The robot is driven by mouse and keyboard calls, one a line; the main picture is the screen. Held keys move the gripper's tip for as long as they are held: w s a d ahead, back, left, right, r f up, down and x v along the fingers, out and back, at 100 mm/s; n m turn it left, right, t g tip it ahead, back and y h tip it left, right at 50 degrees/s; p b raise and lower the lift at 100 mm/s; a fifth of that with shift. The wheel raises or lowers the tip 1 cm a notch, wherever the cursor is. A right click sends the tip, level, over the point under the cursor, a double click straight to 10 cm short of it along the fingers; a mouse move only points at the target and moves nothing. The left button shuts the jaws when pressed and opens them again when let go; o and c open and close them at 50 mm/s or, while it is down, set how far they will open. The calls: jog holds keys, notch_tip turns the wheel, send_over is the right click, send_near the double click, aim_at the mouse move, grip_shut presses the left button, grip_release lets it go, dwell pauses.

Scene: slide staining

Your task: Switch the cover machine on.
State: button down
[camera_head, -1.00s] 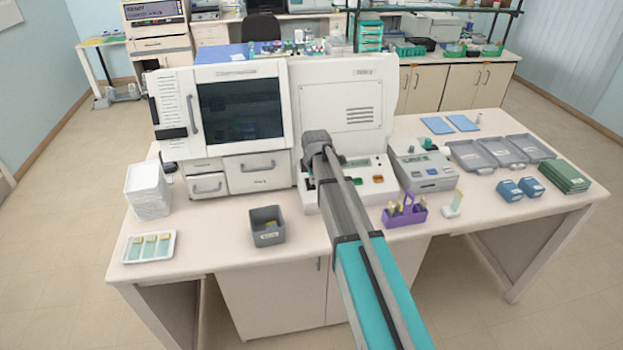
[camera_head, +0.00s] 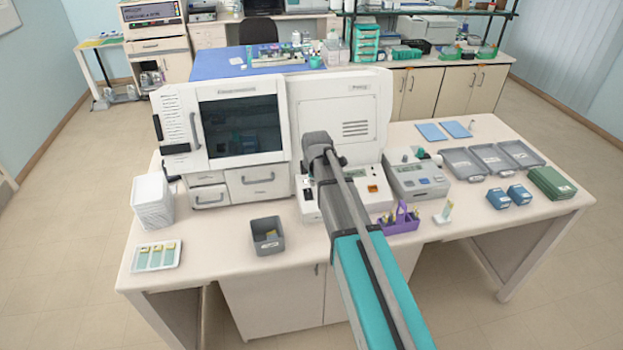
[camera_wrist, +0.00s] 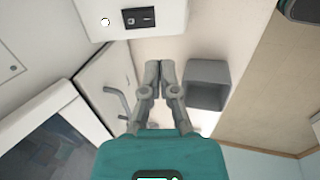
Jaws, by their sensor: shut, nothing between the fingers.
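The cover machine (camera_head: 330,92) is a large white unit with a dark window, on the desk in the head view. Its low front panel (camera_head: 308,205) is partly hidden by my arm. In the wrist view, the white panel (camera_wrist: 165,30) at the top carries a black rocker switch (camera_wrist: 139,18) and a small round pale light or button (camera_wrist: 105,22). I cannot tell the switch's position. My gripper (camera_wrist: 160,66) has its fingers together and empty, below the panel in the picture and apart from the switch. In the head view, my arm hides the gripper.
A grey bin (camera_wrist: 208,72) is close to the right of my fingers in the wrist view. It also stands left of my arm in the head view (camera_head: 267,245). A purple rack (camera_head: 398,222) and a grey device (camera_head: 418,182) stand right of my arm.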

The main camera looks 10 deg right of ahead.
jog(key=shift+s+p+v, duration=0.15)
jog(key=shift+p+v, duration=0.45)
jog(key=shift+v, duration=0.2)
jog(key=shift+s+p+v, duration=0.15)
jog(key=shift+p+v, duration=0.4)
jog(key=shift+v, duration=0.25)
jog(key=shift+f, duration=0.1)
jog(key=s+d+f+m+g+b, duration=0.1)
jog(key=s+f+m+b, duration=0.6)
jog(key=s+m, duration=0.2)
jog(key=s+d+f+m+g+b, duration=0.2)
jog(key=s+f+m+b, duration=0.5)
jog(key=s, duration=0.7)
jog(key=shift+s+f+m+b, duration=0.15)
jog(key=shift+f+m+b, duration=0.25)
jog(key=shift+f+m, duration=0.6)
jog(key=shift+a+r, duration=0.1)
jog(key=shift+r, duration=0.15)
